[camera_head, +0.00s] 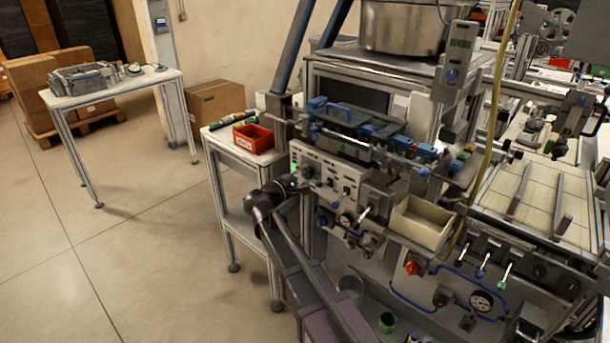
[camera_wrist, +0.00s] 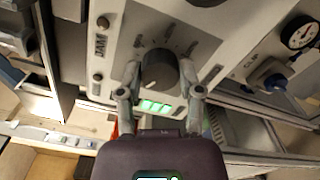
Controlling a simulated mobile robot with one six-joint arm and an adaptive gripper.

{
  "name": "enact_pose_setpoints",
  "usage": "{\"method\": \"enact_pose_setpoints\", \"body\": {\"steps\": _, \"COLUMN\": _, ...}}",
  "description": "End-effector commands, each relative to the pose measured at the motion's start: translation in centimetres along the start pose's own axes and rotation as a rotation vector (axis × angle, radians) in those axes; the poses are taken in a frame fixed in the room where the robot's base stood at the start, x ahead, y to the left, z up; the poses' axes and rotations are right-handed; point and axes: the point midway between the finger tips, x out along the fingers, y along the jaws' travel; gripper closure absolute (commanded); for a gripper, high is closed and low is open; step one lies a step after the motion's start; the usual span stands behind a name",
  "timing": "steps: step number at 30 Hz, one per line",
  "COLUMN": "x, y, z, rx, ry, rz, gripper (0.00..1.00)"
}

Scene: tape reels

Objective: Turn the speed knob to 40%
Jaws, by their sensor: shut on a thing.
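The speed knob (camera_wrist: 160,70) is a dark round knob on the pale control panel (camera_wrist: 215,22), with printed marks around it. In the wrist view my gripper (camera_wrist: 159,80) has one finger on each side of the knob and is shut on it. A lit green display (camera_wrist: 155,105) sits on the panel between the fingers, close to the knob. In the head view my gripper (camera_head: 300,180) reaches the left end of the machine's panel (camera_head: 340,180). The knob is hard to make out there. I cannot read the knob's exact setting.
A pressure gauge (camera_wrist: 301,33) and a blue knob (camera_wrist: 277,82) are on the panel to the right in the wrist view. A red bin (camera_head: 253,138) stands on the side table left of the machine. A cream tray (camera_head: 422,222) sticks out right of the panel.

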Motion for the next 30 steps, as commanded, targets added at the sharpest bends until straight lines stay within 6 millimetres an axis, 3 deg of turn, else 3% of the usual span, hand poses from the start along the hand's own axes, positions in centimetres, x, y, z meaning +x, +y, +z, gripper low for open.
{"method": "enact_pose_setpoints", "body": {"steps": 15, "x": 0.16, "y": 0.06, "z": 0.05, "rx": 0.436, "ry": -0.002, "rz": 0.002, "gripper": 1.00}}
{"method": "enact_pose_setpoints", "body": {"steps": 30, "x": 0.19, "y": 0.06, "z": 0.06, "rx": 0.564, "ry": -0.003, "rz": 0.002, "gripper": 1.00}}
